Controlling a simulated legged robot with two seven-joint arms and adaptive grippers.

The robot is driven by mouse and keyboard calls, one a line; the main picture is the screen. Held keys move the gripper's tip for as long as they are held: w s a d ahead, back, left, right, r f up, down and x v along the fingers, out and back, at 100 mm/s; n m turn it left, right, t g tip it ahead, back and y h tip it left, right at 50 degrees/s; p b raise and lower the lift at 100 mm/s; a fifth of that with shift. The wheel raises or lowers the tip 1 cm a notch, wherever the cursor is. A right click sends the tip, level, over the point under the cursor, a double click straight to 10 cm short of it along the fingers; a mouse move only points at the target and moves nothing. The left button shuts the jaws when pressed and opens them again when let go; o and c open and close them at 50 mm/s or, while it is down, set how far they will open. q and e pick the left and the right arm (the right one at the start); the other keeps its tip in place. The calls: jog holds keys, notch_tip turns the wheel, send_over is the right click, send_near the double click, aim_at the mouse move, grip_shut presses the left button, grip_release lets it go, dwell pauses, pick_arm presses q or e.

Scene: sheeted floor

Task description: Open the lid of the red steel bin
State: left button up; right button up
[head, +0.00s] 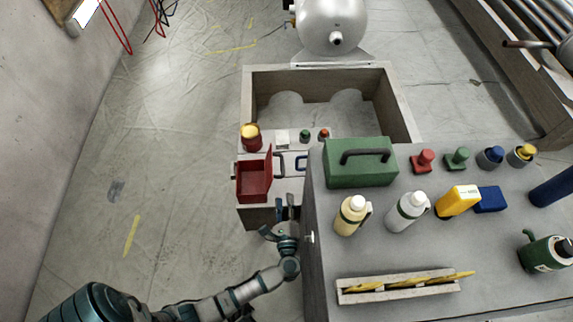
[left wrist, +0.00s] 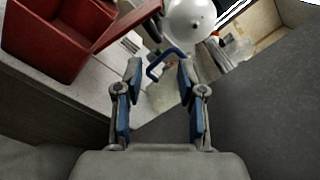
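The red steel bin (head: 252,183) sits on the low grey bench left of the tall table. Its inside shows from above, and its red lid (head: 269,163) stands raised along the right side. In the left wrist view the open bin (left wrist: 58,40) is at upper left, with the lid (left wrist: 128,22) sticking out to its right. My left gripper (head: 285,208) is just below and right of the bin, apart from it. In the left wrist view its two blue-padded fingers (left wrist: 160,85) are spread with nothing held. My right gripper is not in view.
The tall grey table (head: 410,285) stands close on the right of my left gripper, carrying a green toolbox (head: 360,172) and bottles. A blue handle (left wrist: 163,62) shows beyond the fingers. A red jar with yellow top (head: 250,137) stands behind the bin. Floor at left is clear.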

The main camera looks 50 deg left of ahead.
pick_arm(q)
jog(key=b, duration=0.2)
send_near(282, 157)
jog(key=x, duration=0.2)
jog(key=f+x, duration=0.1)
jog(key=x, duration=0.2)
jog(key=shift+w+a+b, duration=0.3)
jog(key=shift+w+a, duration=0.1)
jog(key=shift+a, duration=0.05)
jog(key=shift+r, duration=0.1)
grip_shut()
